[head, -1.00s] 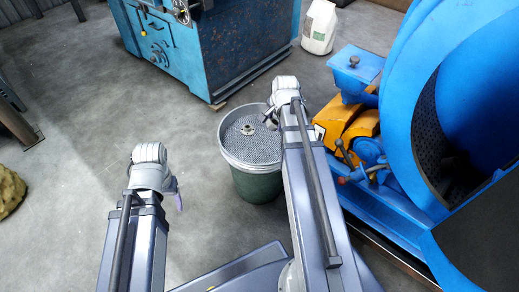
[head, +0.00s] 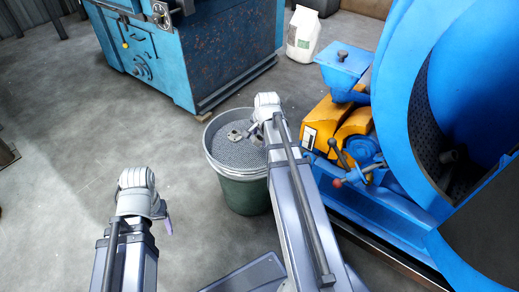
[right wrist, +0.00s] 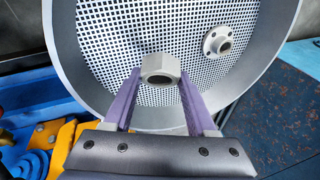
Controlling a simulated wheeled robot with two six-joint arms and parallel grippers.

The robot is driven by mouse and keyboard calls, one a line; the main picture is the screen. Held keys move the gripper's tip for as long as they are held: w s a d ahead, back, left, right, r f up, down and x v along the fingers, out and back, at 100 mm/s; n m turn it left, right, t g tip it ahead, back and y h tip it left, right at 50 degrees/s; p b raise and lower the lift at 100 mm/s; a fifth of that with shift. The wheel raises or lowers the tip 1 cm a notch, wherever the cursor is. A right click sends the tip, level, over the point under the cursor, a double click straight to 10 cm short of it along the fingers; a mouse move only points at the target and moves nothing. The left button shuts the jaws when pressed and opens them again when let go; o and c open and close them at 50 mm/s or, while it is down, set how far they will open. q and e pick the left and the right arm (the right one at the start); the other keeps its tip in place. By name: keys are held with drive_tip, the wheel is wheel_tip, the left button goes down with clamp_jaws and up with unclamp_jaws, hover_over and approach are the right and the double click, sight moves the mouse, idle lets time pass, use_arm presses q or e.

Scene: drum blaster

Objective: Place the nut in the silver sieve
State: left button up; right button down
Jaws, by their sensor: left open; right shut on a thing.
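The silver sieve (head: 212,162) sits on top of a green bucket (head: 245,195) in the head view. Its perforated floor and smooth wall fill the upper right wrist view (right wrist: 273,75). My right gripper (right wrist: 158,84) is shut on a grey hex nut (right wrist: 160,68), with a purple finger on each side. The nut is in front of the sieve floor, inside the rim outline; I cannot tell whether it touches. A round flanged fitting (right wrist: 217,41) lies on the sieve floor, also seen in the head view (head: 234,135). My left gripper (head: 167,224) is open and empty, left of the bucket.
A large blue drum machine (head: 400,130) with an orange part (head: 325,125) stands close to the right of the bucket. A blue cabinet machine (head: 190,60) is behind. A white bag (head: 302,32) stands at the back. The grey floor at left is clear.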

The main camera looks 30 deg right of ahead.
sight(261, 140)
drive_tip(key=shift+f+b, duration=1.9)
drive_tip(key=shift+f, duration=0.05)
drive_tip(key=shift+r, duration=0.15)
drive_tip(key=shift+c, duration=1)
unclamp_jaws()
drive_tip(key=p+v, duration=1.1)
drive_tip(key=v, duration=0.1)
drive_tip(key=shift+p, duration=0.35)
drive_tip(key=shift+a, duration=0.1)
